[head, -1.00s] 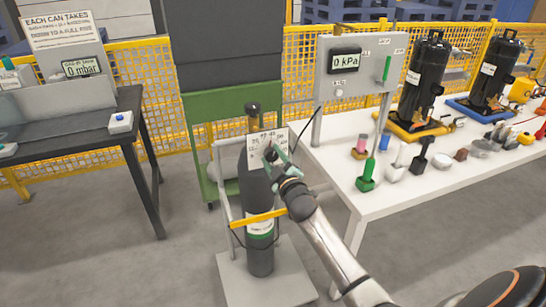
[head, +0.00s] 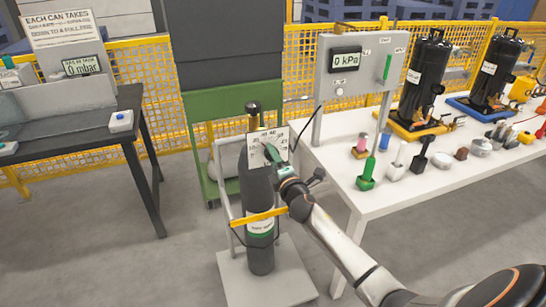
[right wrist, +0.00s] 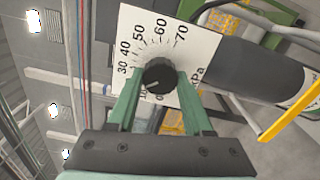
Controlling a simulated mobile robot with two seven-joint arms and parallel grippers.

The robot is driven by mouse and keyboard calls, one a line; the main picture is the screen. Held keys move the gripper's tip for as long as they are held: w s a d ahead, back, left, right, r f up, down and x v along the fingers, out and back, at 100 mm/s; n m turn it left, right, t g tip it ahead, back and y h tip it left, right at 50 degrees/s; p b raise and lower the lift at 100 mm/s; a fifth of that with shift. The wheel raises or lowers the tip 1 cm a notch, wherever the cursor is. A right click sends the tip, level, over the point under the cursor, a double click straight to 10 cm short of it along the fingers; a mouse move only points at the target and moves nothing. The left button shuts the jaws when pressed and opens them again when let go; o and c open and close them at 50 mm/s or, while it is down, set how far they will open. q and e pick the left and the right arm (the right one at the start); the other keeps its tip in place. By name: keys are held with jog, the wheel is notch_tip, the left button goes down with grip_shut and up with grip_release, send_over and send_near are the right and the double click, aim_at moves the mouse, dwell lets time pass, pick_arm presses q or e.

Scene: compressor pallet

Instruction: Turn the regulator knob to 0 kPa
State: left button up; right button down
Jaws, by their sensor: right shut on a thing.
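The regulator's white dial plate (head: 283,139) is on the upper part of a dark gas cylinder (head: 259,190). In the right wrist view the dial plate (right wrist: 205,50) has black numbers up to 70 around a round black knob (right wrist: 158,76). A pale mark on the knob points towards the low-number end; its exact reading is too small to tell. My right gripper (head: 270,153) is at the dial, its green fingers shut on the knob from both sides. The display (head: 346,61) on the grey panel reads 0 kPa. My left gripper is not in view.
A yellow strap (head: 250,218) crosses the cylinder on its trolley. The white table (head: 385,205) at the right holds black compressors (head: 425,75) and small parts. A dark bench (head: 75,135) stands at the left. Floor between bench and trolley is clear.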

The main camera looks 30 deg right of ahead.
jog(key=n+p, duration=0.2)
jog(key=n, duration=1)
jog(key=shift+d+n+p, duration=0.1)
jog(key=shift+n+p, duration=0.2)
jog(key=shift+n, duration=0.1)
dwell(0.3)
jog(key=shift+c, duration=1.5)
grip_release()
jog(key=shift+f, duration=0.1)
jog(key=v, duration=1.2)
jog(key=shift+s, duration=0.3)
